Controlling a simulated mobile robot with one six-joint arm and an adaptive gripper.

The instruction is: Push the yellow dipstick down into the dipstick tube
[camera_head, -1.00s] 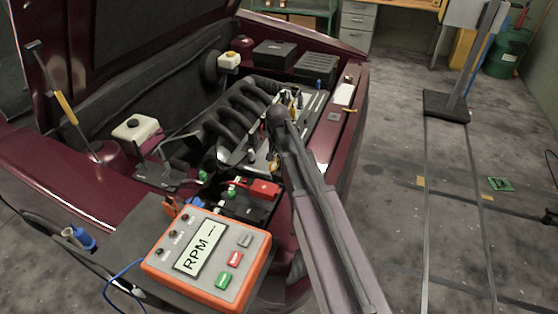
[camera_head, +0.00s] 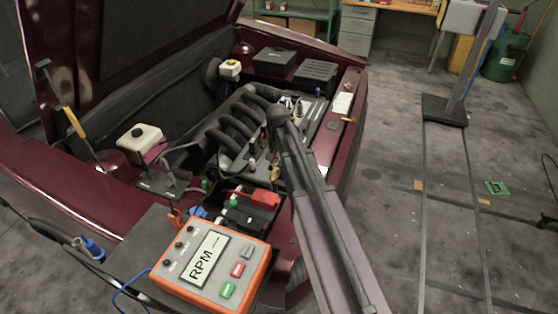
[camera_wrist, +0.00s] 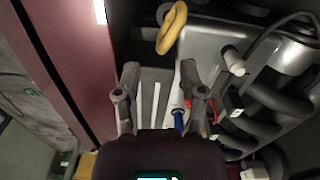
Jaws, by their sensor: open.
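The yellow dipstick's ring handle (camera_wrist: 171,27) shows at the top of the wrist view, above the engine's grey side. A small yellow loop, likely the same handle (camera_head: 275,173), shows beside my arm in the head view. My gripper (camera_wrist: 160,72) is open, its two fingers apart with nothing held between them. The ring lies beyond the fingertips in the wrist view, apart from them. The dipstick's shaft and the tube cannot be made out. In the head view my arm hides most of the gripper.
The maroon fender (camera_wrist: 65,60) runs along the left of the wrist view. Black intake pipes (camera_head: 235,125) and a battery with a red cover (camera_head: 262,199) sit close by in the engine bay. An orange RPM box (camera_head: 213,268) stands in front.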

